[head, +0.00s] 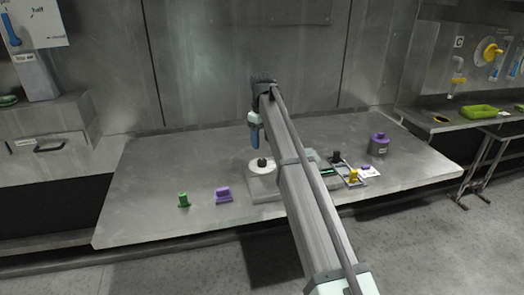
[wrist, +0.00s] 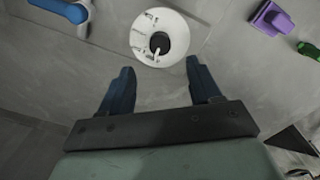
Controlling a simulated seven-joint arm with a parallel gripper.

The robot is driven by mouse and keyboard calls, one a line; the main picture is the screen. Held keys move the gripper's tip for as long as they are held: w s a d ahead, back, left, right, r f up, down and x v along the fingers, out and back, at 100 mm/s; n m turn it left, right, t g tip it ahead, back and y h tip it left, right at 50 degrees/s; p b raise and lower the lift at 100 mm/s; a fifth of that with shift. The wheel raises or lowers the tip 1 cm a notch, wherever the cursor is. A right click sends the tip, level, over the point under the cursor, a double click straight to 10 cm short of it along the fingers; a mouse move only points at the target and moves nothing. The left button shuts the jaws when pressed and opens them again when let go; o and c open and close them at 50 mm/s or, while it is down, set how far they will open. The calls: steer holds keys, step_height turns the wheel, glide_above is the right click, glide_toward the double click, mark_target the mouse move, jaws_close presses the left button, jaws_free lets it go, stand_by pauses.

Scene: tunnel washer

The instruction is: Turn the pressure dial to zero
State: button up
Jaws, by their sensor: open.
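The pressure dial looks like a round white face with a black knob in the middle (head: 262,168), on a grey base on the steel table. In the wrist view the white dial face (wrist: 143,50) carries small dark marks, too small to read, and a pale pointer at the knob. My gripper (head: 255,143) hangs pointing down, above and apart from the dial. In the wrist view my gripper (wrist: 158,73) is open and empty, its two dark blue fingers spread just below the dial face in the picture. My arm hides part of the base.
A green piece (head: 183,200) and a purple block (head: 223,196) stand left of the dial. Right of my arm are a small tray with black and yellow parts (head: 349,174) and a purple-topped grey canister (head: 378,146).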

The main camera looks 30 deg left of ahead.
steer(key=shift+r, duration=2.7)
